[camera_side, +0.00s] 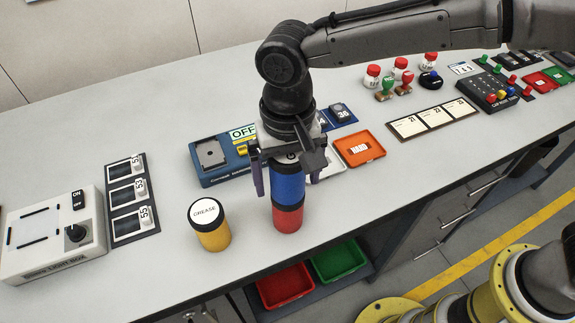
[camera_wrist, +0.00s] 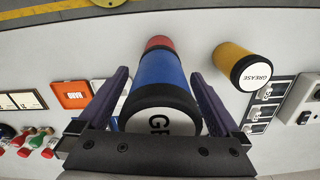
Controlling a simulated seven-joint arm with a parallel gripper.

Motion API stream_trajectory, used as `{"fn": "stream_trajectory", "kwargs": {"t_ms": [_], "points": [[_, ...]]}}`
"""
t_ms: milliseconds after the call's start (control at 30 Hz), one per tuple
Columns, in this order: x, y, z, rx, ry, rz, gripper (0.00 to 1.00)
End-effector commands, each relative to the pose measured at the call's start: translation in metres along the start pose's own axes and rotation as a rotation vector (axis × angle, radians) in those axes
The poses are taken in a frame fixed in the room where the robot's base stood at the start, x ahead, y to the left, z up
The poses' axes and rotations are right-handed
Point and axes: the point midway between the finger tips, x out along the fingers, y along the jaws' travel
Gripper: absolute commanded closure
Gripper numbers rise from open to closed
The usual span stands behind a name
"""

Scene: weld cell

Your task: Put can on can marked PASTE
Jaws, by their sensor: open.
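In the wrist view the blue can (camera_wrist: 160,82) shows a white lid label that is partly cut off, with "GE" readable. The red can (camera_wrist: 159,43) shows behind it; its lid is covered, so its marking is hidden. My gripper (camera_side: 287,178) is open, with its two fingers on either side of the blue can; the wrist view shows gaps between fingers and can. A yellow can (camera_side: 211,228) marked GREASE stands to the left, apart from the stack.
A light box (camera_side: 52,240) and a panel of numbered slots (camera_side: 131,197) lie at left. Behind the stack are a blue case (camera_side: 217,160) and an orange HARD tray (camera_side: 359,149). The bench's front edge is close.

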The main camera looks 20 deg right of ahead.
Motion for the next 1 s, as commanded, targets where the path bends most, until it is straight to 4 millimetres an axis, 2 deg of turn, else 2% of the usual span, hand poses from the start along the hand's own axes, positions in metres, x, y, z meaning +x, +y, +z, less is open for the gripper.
{"fn": "stream_trajectory", "kwargs": {"t_ms": [167,600,800,1000], "points": [[-0.018,-0.001,-0.001,0.0,0.003,-0.004,0.0],[-0.102,-0.001,0.0,0.0,0.003,-0.004,0.0],[-0.12,0.0,0.0,0.0,0.001,-0.002,0.0],[-0.123,0.0,0.0,0.0,0.0,0.0,0.0]]}}
